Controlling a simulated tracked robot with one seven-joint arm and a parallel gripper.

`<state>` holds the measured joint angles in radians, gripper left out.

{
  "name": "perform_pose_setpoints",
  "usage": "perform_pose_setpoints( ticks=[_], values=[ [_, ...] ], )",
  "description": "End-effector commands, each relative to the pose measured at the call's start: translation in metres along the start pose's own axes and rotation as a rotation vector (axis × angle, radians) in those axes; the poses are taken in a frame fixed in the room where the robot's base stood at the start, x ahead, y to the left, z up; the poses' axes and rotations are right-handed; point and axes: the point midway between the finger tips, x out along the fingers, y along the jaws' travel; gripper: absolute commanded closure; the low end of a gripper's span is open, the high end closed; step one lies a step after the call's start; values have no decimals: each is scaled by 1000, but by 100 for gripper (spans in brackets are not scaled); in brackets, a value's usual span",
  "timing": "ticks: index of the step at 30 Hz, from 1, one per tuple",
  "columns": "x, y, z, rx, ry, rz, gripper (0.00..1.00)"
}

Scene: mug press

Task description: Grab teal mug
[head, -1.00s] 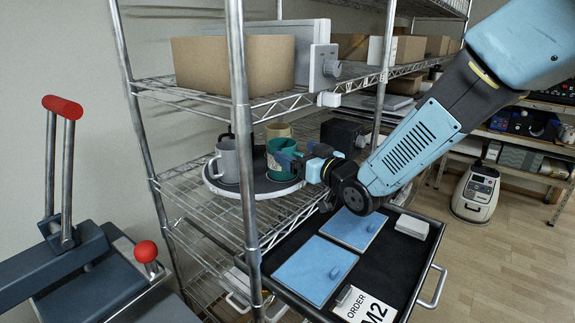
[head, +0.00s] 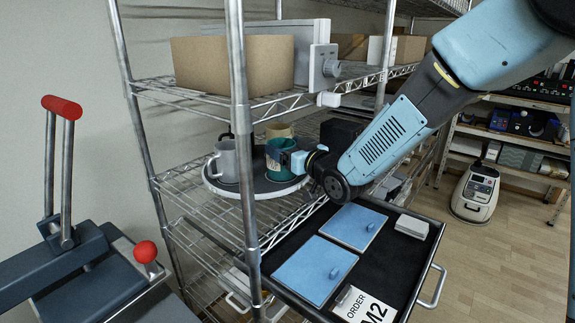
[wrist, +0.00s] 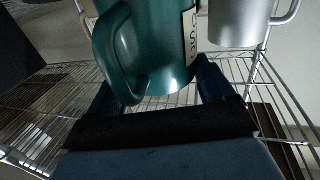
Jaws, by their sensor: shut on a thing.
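The teal mug (head: 279,172) is upright at the right side of the round tray (head: 252,197) on the middle wire shelf. In the wrist view the teal mug (wrist: 158,45) is close, with its handle toward the camera and a printed label at its right. My gripper (head: 291,160) has come in from the right and is shut on the mug. In the wrist view my gripper (wrist: 163,82) has one dark finger on each side of the mug. The exact finger contact is partly hidden. I cannot tell whether the mug's base touches the tray.
A grey mug (head: 227,162) stands left of the teal one, and a tan mug (head: 279,131) behind it. A shelf post (head: 241,130) stands in front. A cardboard box (head: 232,65) is on the shelf above. Below is a black drawer (head: 385,262) with blue plates (head: 314,270).

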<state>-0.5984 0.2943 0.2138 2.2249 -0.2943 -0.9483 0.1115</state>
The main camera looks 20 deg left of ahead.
Motion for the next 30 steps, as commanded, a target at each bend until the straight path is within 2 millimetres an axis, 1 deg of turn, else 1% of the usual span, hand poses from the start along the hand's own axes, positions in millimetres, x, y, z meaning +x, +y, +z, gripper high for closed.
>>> perform_pose_setpoints(
  ticks=[1,2,15,17,25,28,30],
  values=[
    [0,0,0,0,0,-1,34],
    [0,0,0,0,0,-1,37],
    [0,-1,0,0,-1,-1,79],
    [0,-1,0,0,1,-1,84],
    [0,-1,-2,0,1,-2,84],
    [0,-1,-9,0,2,-2,84],
    [0,-1,-17,-1,4,-2,84]
  ],
)
